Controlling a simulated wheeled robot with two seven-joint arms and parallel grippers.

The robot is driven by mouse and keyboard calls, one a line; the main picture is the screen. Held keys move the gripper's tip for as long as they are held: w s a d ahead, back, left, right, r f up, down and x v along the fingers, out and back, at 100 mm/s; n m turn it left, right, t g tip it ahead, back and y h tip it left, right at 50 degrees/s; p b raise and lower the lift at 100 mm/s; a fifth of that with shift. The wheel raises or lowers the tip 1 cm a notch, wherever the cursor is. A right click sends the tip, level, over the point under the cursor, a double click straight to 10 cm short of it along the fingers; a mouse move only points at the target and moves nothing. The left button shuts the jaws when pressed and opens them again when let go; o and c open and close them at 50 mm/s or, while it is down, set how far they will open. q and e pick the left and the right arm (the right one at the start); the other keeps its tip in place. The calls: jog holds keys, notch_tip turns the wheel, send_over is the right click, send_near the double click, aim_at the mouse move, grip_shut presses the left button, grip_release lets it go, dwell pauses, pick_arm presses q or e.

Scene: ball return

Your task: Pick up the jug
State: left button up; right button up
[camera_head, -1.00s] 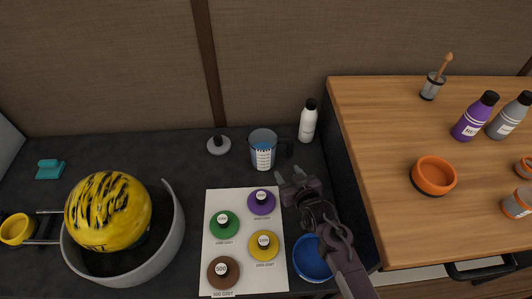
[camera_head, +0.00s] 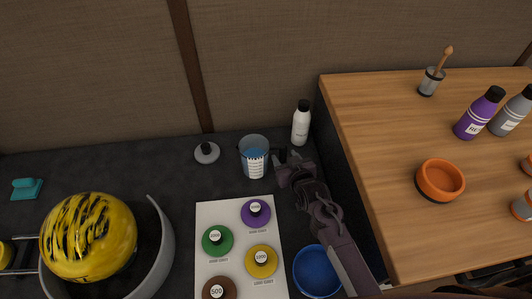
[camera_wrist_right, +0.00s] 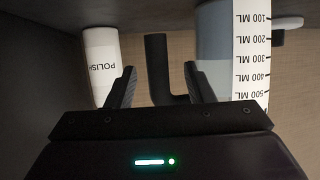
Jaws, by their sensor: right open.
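The jug (camera_head: 253,157) is a clear measuring jug with blue contents, a white scale label and a dark handle on its right side. It stands upright on the dark counter, and it also shows in the right wrist view (camera_wrist_right: 214,50). My right gripper (camera_head: 287,164) is open, just right of the jug at its handle. In the right wrist view, the dark handle (camera_wrist_right: 157,68) appears between the two fingers of my right gripper (camera_wrist_right: 158,88), beyond their tips or at them; I cannot tell whether they touch. My left gripper is not in view.
A white polish bottle (camera_head: 301,124) stands close behind my right gripper. A grey knobbed disc (camera_head: 207,153) is left of the jug. A white sheet with coloured discs (camera_head: 207,216), a blue bowl (camera_head: 317,272) and a raised wooden top (camera_head: 380,150) surround the area.

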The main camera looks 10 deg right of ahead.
jog(key=x, duration=0.4)
jog(key=shift+w, duration=0.5)
jog(key=c, duration=1)
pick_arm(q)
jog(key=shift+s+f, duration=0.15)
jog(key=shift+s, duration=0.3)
pick_arm(e)
grip_shut()
